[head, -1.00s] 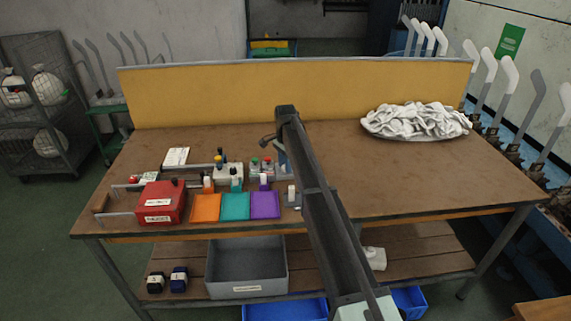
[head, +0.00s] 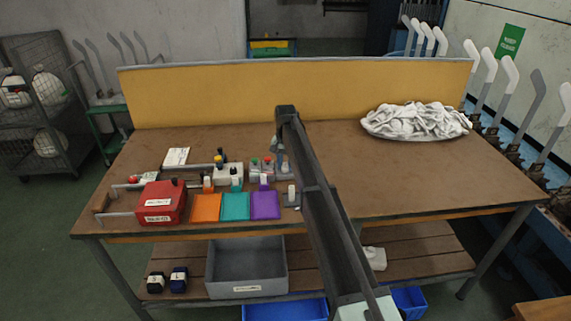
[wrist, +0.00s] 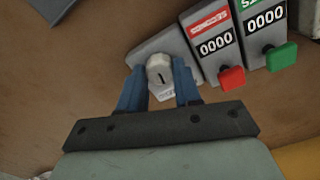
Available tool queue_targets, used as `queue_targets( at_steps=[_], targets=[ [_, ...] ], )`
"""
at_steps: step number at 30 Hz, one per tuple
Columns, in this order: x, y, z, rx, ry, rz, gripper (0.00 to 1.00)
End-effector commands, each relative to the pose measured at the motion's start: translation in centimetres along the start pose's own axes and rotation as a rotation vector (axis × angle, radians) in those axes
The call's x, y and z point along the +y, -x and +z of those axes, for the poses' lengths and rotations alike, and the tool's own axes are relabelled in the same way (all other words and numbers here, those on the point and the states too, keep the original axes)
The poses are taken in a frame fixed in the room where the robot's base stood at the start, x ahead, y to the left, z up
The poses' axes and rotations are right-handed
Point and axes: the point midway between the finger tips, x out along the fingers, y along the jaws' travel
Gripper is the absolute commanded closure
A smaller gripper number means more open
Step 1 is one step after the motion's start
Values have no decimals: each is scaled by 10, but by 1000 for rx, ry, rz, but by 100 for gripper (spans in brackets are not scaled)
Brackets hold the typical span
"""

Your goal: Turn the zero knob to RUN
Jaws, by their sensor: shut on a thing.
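The zero knob (wrist: 158,71) is a pale round knob with a short dark mark on top, on a grey base plate (wrist: 146,48) in the wrist view. My gripper (wrist: 160,80) has its two blue fingers on either side of the knob, shut on it. Small print shows below the knob but is too small to read, so I cannot tell which setting it points to. In the head view my gripper (head: 278,151) is at the back of the small devices, and my arm hides most of the knob there.
Two counters reading 0000 stand right beside the knob, one with a red button (wrist: 231,77), one with a green button (wrist: 281,56). A red box (head: 160,203) and orange, teal and purple trays (head: 235,207) lie left.

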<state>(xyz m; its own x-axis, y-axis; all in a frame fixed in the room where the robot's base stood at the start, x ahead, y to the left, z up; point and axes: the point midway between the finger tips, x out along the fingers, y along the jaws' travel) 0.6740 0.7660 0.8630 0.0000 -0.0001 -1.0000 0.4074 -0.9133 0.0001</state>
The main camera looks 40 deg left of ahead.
Motion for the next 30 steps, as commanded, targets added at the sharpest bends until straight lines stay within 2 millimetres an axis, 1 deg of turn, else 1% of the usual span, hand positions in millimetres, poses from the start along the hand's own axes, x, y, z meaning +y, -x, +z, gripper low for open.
queue_targets(
  at_steps=[18, 24, 30],
  targets=[
    [0, 0, 0, 0, 579, 0, 97],
    [0, 0, 0, 0, 736, 0, 97],
    [0, 0, 0, 0, 849, 0, 97]
  ],
)
